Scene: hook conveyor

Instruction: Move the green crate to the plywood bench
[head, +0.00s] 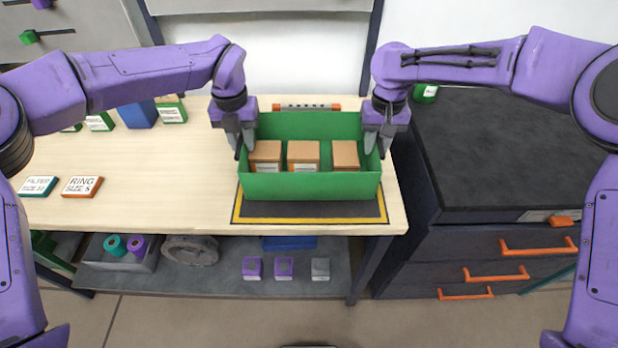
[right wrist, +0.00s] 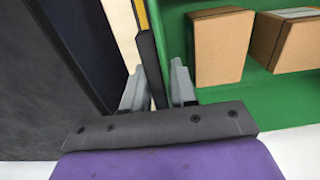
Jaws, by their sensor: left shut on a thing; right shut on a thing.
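The green crate (head: 312,187) sits on a dark mat with a yellow border (head: 240,212) at the right end of the plywood bench (head: 180,182). Several brown cardboard boxes (head: 303,153) stand inside it. My left gripper (head: 243,148) is shut on the crate's left side wall. My right gripper (head: 378,148) is shut on the right side wall. In the right wrist view, the right fingers (right wrist: 157,88) straddle the wall, with the green crate floor (right wrist: 230,105) and boxes (right wrist: 222,48) to the right. Whether the crate touches the mat is hard to tell.
A dark drawer cabinet (head: 495,150) with orange handles stands right of the bench, across a narrow gap. Two label tiles (head: 82,186) lie at the bench's left, with a blue bin (head: 138,114) behind. A lower shelf (head: 215,270) holds small items. The bench's middle is clear.

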